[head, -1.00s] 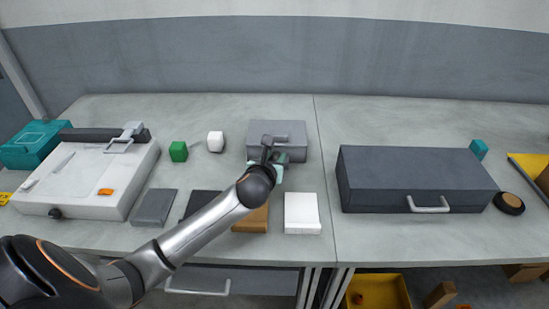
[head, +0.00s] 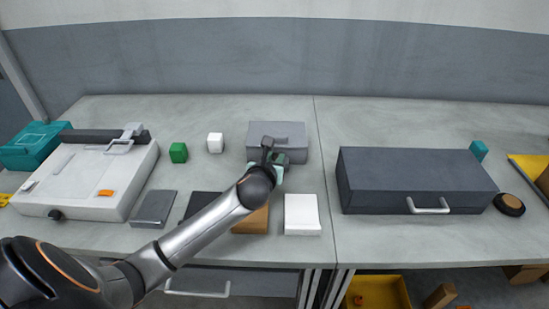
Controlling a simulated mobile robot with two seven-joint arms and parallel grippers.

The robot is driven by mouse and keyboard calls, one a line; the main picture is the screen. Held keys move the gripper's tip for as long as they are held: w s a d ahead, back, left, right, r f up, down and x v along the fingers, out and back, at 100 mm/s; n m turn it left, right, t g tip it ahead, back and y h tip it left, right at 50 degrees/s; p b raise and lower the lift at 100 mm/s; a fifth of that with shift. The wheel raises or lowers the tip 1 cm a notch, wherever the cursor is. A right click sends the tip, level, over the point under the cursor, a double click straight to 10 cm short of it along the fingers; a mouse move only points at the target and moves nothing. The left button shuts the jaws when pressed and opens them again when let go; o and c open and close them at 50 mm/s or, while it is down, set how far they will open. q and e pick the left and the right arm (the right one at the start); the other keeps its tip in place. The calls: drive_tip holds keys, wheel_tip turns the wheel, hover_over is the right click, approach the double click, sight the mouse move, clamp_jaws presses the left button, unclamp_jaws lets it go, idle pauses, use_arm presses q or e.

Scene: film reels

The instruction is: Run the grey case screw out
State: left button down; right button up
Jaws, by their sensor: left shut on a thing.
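My left gripper (head: 274,162) is at the case's front side, with my forearm coming in from the lower left. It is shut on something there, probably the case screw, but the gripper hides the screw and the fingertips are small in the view. My right gripper is not in view.
Green (head: 178,153) and white (head: 215,142) blocks stand left of the case. A white slab (head: 302,214) and a brown one (head: 252,218) lie in front. A large dark case (head: 415,180) fills the right. A white machine (head: 88,177) stands at left.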

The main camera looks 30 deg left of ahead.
use_arm(q)
drive_tip(key=shift+w+d+r+n+g+y+p, duration=0.15)
drive_tip(key=shift+n+g+y+p, duration=0.15)
drive_tip(key=shift+n+y+p, duration=0.6)
drive_tip(key=shift+s+d+r+n+g+y+p, duration=0.1)
drive_tip(key=shift+r+n+g+y+p, duration=0.15)
drive_tip(key=shift+p, duration=1.1)
drive_tip(key=shift+w+d+f+n+g+y+p, duration=0.1)
drive_tip(key=shift+f+n+g+y+p, duration=0.1)
drive_tip(key=shift+n+g+y+p, duration=0.25)
drive_tip(key=shift+w+f+n+g+y+p, duration=0.1)
drive_tip(key=shift+f+n+g+y+p, duration=0.1)
drive_tip(key=shift+n+g+y, duration=0.4)
drive_tip(key=shift+f, duration=0.1)
drive_tip(key=c, duration=1)
unclamp_jaws()
drive_tip(key=shift+s, duration=0.1)
drive_tip(key=p+v, duration=0.1)
drive_tip(key=v, duration=1.1)
drive_tip(key=shift+s+d, duration=0.2)
drive_tip(key=shift+d, duration=0.05)
